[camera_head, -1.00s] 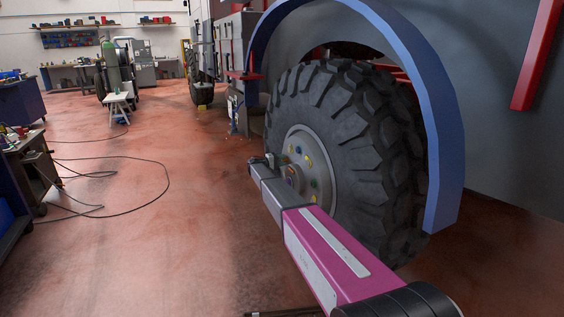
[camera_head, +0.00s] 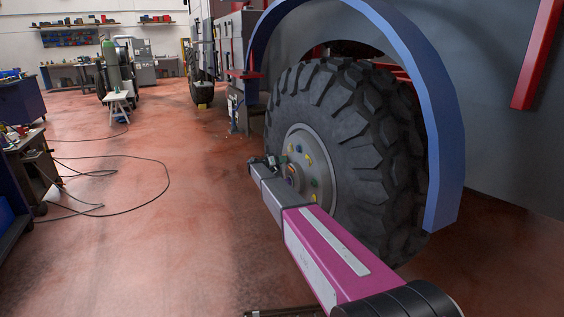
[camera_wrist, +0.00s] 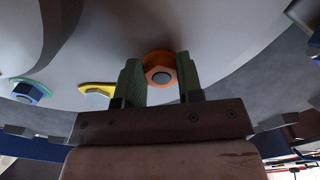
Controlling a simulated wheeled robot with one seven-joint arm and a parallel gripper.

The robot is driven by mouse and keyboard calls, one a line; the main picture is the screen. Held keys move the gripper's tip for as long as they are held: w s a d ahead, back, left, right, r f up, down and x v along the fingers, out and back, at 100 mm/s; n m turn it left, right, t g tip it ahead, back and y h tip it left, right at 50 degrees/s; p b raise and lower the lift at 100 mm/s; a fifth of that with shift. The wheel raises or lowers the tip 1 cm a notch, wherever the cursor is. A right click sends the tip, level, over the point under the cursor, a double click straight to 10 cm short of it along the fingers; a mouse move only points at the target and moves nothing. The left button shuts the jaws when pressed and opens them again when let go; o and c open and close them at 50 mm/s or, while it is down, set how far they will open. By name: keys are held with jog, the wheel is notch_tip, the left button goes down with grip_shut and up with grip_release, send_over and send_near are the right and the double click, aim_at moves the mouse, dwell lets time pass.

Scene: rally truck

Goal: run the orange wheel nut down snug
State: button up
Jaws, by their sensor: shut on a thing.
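The orange wheel nut (camera_wrist: 159,66) sits at the hub face with a grey stud end in its centre, in the wrist view. My gripper (camera_wrist: 160,80) has one green-grey finger on each side of the nut and is shut on it. The fingertips reach up to the wheel face. In the head view my arm reaches along the wheel's hub (camera_head: 312,165), and the wrist covers part of the hub there. The orange nut cannot be made out clearly in the head view.
In the wrist view a yellow piece (camera_wrist: 97,89) and a teal-rimmed nut (camera_wrist: 30,90) sit to the left on the wheel. The big tyre (camera_head: 360,140) stands under a blue fender (camera_head: 440,110). Open floor (camera_head: 180,220) lies left of my arm, with a black cable (camera_head: 165,170) on it.

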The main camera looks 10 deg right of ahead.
jog(key=shift+a+f+m, duration=0.1)
jog(key=shift+a+m, duration=0.1)
jog(key=shift+m, duration=1.9)
jog(key=shift+w, duration=0.1)
jog(key=o, duration=0.9)
jog(key=shift+o, duration=0.2)
jog(key=shift+a, duration=0.1)
jog(key=v, duration=1)
jog(key=shift+a, duration=0.3)
